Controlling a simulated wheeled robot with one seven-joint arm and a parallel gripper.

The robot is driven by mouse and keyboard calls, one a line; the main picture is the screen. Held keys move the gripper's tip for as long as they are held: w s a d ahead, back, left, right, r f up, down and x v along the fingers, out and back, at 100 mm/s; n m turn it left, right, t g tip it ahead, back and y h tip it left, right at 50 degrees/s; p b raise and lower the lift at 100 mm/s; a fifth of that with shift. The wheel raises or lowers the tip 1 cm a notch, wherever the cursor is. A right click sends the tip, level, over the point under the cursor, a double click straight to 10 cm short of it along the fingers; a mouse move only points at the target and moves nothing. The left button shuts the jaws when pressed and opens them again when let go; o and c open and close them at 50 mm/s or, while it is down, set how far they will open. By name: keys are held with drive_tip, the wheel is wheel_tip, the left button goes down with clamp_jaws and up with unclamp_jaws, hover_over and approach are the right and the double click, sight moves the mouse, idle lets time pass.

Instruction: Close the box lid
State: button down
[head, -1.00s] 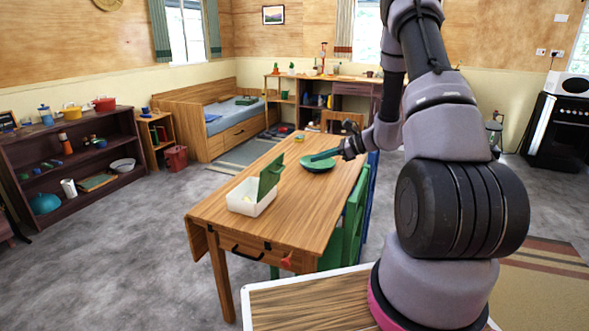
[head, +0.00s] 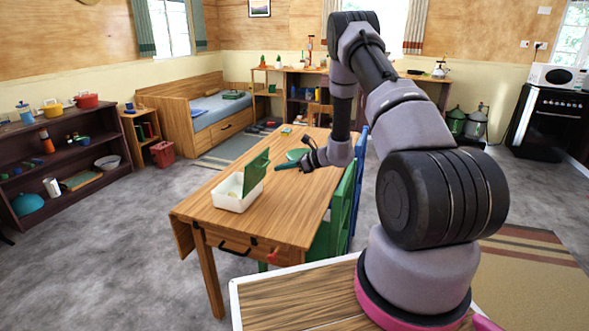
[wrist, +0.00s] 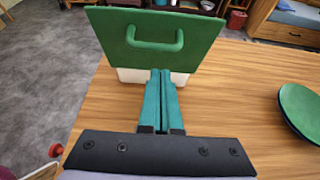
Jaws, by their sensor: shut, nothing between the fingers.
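The box (head: 232,203) is a white tray on the wooden table, with its green lid (head: 256,172) standing up, open, on its right side. Something pale lies inside the box. In the wrist view the outer face of the lid (wrist: 200,42) with its green handle (wrist: 154,40) faces me, and a strip of the white box (wrist: 130,76) shows below it. My gripper (head: 277,167) is right of the lid in the head view. In the wrist view my teal fingers (wrist: 161,75) are together and empty, pointing at the lid's lower part. I cannot tell whether they touch it.
A green plate (head: 297,154) lies on the table (head: 265,225), behind my gripper in the head view. It is at the right in the wrist view (wrist: 302,108). The table front is clear.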

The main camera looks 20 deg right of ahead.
drive_tip(key=shift+w+a+r, duration=0.4)
drive_tip(key=shift+w+a, duration=0.15)
drive_tip(key=shift+a, duration=0.25)
